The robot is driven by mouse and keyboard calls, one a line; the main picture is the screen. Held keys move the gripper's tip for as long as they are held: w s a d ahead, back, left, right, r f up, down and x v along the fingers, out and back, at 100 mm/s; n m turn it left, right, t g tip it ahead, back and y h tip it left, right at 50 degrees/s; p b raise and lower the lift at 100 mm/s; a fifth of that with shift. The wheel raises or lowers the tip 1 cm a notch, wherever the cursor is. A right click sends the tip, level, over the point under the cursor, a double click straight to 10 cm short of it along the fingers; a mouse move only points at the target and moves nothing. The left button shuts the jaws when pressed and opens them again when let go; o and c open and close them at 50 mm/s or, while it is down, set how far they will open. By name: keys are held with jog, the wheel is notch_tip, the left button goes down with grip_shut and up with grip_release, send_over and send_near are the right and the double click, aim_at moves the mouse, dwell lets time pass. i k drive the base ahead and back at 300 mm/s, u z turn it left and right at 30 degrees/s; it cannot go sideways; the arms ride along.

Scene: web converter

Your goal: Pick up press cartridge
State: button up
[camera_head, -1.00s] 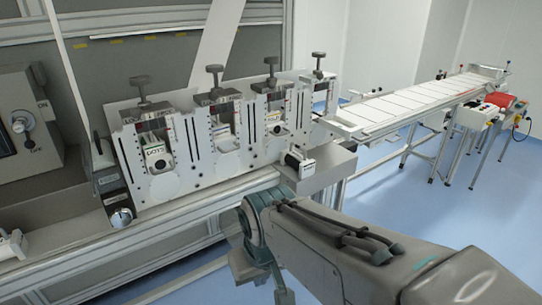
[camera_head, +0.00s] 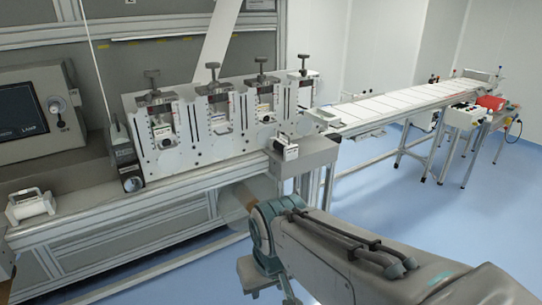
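A press unit (camera_head: 210,146) with several upright stations stands on the machine bench. Small labelled blocks sit in the windows of its stations, such as the one in the left station (camera_head: 162,131). A small white and dark block (camera_head: 286,149) sits on a grey block at the unit's right end. A white piece with a handle (camera_head: 31,206) lies on the bench at the far left. I cannot tell which of these is the press cartridge. My arm reaches in from the lower right, below and in front of the bench. My gripper's fingers do not show.
A control box with a screen (camera_head: 40,115) stands behind the bench at left. A long conveyor (camera_head: 395,103) runs to the back right, with a small stand (camera_head: 463,117) beside it. The blue floor (camera_head: 400,205) is open in front of the conveyor.

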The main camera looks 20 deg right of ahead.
aim_at(290, 151)
jog(key=u, duration=0.05)
jog(key=k, duration=0.5)
jog(key=z, duration=1.1)
jog(key=i, duration=1)
jog(key=z, duration=0.45)
jog(key=i, duration=1)
jog(key=u, duration=1.1)
jog(key=i, duration=0.7)
jog(key=u, duration=0.75)
